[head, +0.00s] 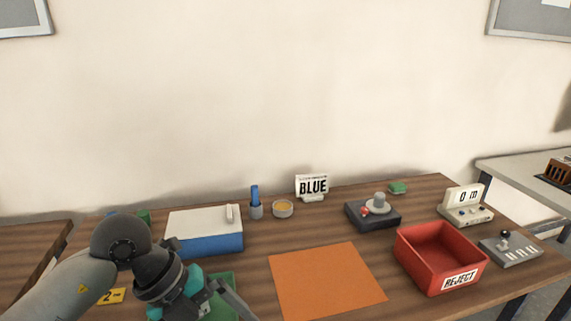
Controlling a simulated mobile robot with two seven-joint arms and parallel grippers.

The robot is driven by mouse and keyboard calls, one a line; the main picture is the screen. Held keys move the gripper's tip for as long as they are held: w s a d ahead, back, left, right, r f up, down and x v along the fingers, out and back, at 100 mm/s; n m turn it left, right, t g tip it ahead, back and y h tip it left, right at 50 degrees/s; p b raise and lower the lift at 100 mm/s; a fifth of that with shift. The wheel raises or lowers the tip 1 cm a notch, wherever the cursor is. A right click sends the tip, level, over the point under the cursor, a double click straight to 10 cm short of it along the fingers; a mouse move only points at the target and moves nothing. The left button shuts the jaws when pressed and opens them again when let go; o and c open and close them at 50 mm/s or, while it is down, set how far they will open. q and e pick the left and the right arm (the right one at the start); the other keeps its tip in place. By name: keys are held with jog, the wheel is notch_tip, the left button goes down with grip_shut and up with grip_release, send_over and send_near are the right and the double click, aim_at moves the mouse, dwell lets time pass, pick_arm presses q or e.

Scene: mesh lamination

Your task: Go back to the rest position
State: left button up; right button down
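My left arm comes in from the lower left. Its gripper (228,303) is over the left front part of the wooden table (255,255), at the bottom edge of the head view. One grey finger points down to the right; the other is not clear, so I cannot tell whether it is open or shut. A green piece (222,283) shows behind and under it, partly hidden. My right gripper is not in view.
An orange sheet (325,279) lies mid-table. A blue-and-white box (205,240) is behind my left gripper. A red REJECT bin (415,260), dark device (360,222), joystick box (513,256) and display (464,198) stand right.

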pick_arm(q)
jog(key=s+d+r+t+h, duration=0.2)
jog(key=d+r+h, duration=0.9)
jog(key=d+r, duration=0.15)
jog(key=w+a+r+n+t, duration=0.6)
jog(key=a+r+n+t, duration=0.15)
jog(key=n+t, duration=0.65)
jog(key=w+a+f+n+t+y, duration=0.35)
jog(key=a+f+n+y, duration=0.45)
jog(key=a+n+y, duration=0.5)
jog(key=s+f+n+g+y, duration=0.35)
jog(key=f+g+y, duration=0.2)
jog(key=f, duration=0.65)
jog(key=s+d+f+m+g+h, duration=0.1)
jog(key=s+f+g, duration=0.4)
jog(key=s+f, duration=0.3)
jog(key=s+d+f+g+h, duration=0.1)
jog(key=s+f+g, duration=0.45)
jog(key=s, duration=0.45)
notch_tip(320, 180, down, 23)
jog(key=s+g, duration=0.2)
jog(key=s+a+f+b, duration=0.1)
jog(key=s+a+f, duration=0.2)
jog(key=s+f, duration=1.1)
jog(key=shift+s+g, duration=0.35)
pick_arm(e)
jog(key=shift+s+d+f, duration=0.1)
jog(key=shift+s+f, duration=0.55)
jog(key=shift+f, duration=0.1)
